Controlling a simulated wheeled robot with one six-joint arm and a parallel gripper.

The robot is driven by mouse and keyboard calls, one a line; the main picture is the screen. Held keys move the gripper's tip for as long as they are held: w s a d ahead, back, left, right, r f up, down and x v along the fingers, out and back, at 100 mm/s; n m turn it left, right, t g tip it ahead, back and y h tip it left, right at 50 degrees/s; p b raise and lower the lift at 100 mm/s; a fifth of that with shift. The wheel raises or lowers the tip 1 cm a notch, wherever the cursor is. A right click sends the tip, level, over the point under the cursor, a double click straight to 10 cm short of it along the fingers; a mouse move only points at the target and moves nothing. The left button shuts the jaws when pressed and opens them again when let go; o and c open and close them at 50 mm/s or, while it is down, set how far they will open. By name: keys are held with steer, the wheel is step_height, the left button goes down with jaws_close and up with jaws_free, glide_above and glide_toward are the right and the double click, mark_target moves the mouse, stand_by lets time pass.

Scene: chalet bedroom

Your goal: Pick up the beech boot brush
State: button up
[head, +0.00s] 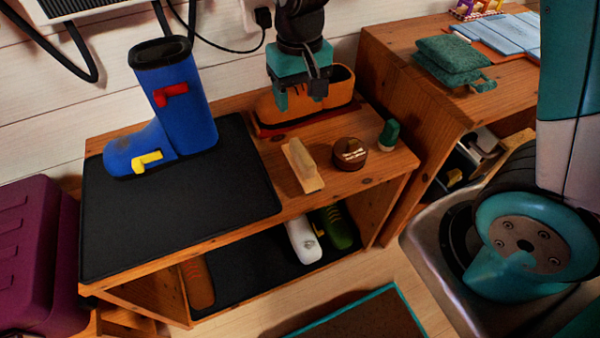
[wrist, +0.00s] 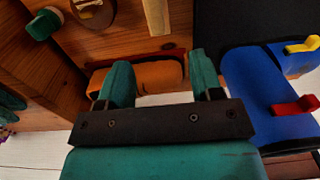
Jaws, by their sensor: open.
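The beech boot brush (head: 303,165), a pale wooden block, lies on the wooden bench top just right of the black mat in the head view. It also shows at the top edge of the wrist view (wrist: 157,15), partly cut off. My gripper (head: 300,96) is open and empty. It hangs above the back of the bench, over the orange-brown shoe and behind the brush, apart from it. In the wrist view the two teal fingers (wrist: 160,72) are spread, with the shoe beyond them.
A round brown tin (head: 350,154) and a green bottle (head: 389,134) stand right of the brush. The orange-brown shoe (head: 340,93) is behind it. A blue boot (head: 185,100) stands on the black mat (head: 180,215). A wooden cabinet (head: 400,75) adjoins on the right.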

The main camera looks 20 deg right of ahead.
mark_target(302, 151)
steer(key=f, duration=0.6)
steer(key=f+b, duration=0.1)
steer(key=f, duration=0.5)
steer(key=shift+w+d+f, duration=0.1)
steer(key=shift+w+f, duration=0.1)
steer(key=shift+f, duration=0.05)
steer(key=f, duration=0.5)
steer(key=shift+d+f+b, duration=0.3)
steer(key=shift+b, duration=0.05)
steer(key=c, duration=1.1)
